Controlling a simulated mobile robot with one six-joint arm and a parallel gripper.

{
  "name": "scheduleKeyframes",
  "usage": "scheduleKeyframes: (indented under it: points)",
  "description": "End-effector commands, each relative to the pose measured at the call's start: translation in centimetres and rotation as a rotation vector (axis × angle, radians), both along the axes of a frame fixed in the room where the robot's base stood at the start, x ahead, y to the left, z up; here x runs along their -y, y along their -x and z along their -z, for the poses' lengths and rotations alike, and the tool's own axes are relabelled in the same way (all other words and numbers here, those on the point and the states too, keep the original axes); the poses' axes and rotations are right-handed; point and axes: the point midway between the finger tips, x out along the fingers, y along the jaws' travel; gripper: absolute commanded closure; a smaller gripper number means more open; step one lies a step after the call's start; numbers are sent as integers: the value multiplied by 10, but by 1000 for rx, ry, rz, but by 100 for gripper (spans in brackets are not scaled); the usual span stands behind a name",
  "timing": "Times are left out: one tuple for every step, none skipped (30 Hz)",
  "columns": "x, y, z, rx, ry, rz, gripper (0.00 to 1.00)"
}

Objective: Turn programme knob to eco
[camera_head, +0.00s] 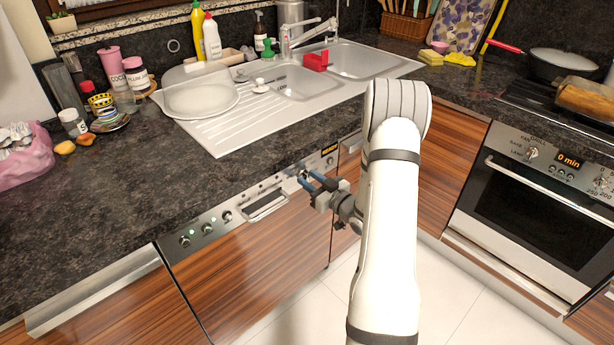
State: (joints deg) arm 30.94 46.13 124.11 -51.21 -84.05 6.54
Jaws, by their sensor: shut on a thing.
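The dishwasher's silver control panel (245,203) runs under the counter edge, above a wood-grain door (250,275). A small orange display (329,149) is on the panel to the right of the knob.
A recessed handle (266,206) and several round buttons (206,228) lie left of my gripper on the panel. The dark counter (150,190) with the sink (300,85) is above. The oven (540,180) stands at the right. The tiled floor (470,300) is clear.

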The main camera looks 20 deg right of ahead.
Motion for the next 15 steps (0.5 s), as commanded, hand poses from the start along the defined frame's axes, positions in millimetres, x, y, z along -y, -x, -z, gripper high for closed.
scheduleKeyframes:
  points:
    - [0, 0, 1, -2, 1, 0, 95]
    - [0, 0, 1, -2, 1, 0, 95]
    - [0, 0, 1, -2, 1, 0, 95]
    - [0, 0, 1, -3, -2, 0, 95]
    - [0, 0, 1, -6, -10, 0, 95]
    - [0, 0, 0, -13, -31, 0, 95]
    - [0, 0, 0, -22, -56, 0, 95]
    - [0, 0, 0, -34, -88, 0, 95]
    - [-1, 1, -1, -52, -136, 0, 95]
    - [-1, 1, -1, -65, -174, -1, 95]
    - [-1, 1, -1, -78, -211, -2, 95]
    - [-1, 1, -1, -95, -257, -2, 95]
    - [-1, 1, -1, -106, -288, -2, 95]
    - [-1, 1, -1, -116, -314, -2, 95]
    - [-1, 1, 0, -126, -343, -2, 95]
